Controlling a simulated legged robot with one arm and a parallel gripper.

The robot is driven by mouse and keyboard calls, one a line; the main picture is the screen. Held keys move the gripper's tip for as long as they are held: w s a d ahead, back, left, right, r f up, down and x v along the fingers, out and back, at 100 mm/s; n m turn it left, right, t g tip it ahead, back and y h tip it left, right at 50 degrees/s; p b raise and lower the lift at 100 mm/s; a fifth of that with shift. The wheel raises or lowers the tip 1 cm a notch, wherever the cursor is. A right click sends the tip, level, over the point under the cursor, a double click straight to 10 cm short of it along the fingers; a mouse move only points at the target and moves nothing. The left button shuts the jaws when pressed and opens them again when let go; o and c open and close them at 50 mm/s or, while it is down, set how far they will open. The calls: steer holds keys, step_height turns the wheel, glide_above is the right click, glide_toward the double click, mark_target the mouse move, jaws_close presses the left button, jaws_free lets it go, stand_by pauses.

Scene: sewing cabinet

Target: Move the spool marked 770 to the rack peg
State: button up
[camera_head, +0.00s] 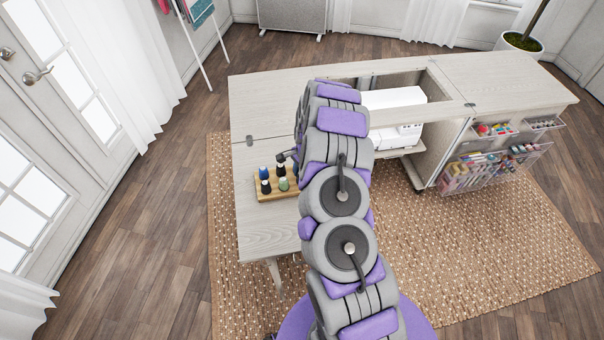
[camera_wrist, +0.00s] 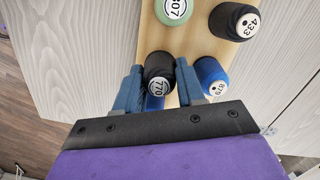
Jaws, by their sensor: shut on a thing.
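The black spool marked 770 (camera_wrist: 158,72) sits between the two blue fingers of my gripper (camera_wrist: 160,66) in the wrist view. The gripper is shut on it. The spool is over or on the wooden rack (camera_wrist: 152,35); I cannot tell if it touches the wood. In the head view the rack (camera_head: 292,195) lies on the cabinet's left leaf, beside my arm, with several spools on it. I cannot make out a bare peg. Something blue shows below the held spool, partly hidden.
A blue spool (camera_wrist: 210,72) is close beside my right finger. A black spool marked 433 (camera_wrist: 235,21) and a green spool (camera_wrist: 174,8) stand farther up the rack. A white sewing machine (camera_head: 395,97) is in the cabinet (camera_head: 262,95). The leaf around the rack is clear.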

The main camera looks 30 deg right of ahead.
steer(key=o, duration=1.1)
steer(key=shift+w+d+r+p, duration=0.1)
steer(key=shift+d+r+p, duration=0.3)
steer(key=shift+r, duration=2.45)
steer(key=shift+d+r+p, duration=0.35)
steer(key=shift+r, duration=2.55)
steer(key=shift+w+d+r+p, duration=0.1)
steer(key=shift+d+r+p, duration=0.3)
steer(key=shift+r, duration=2.45)
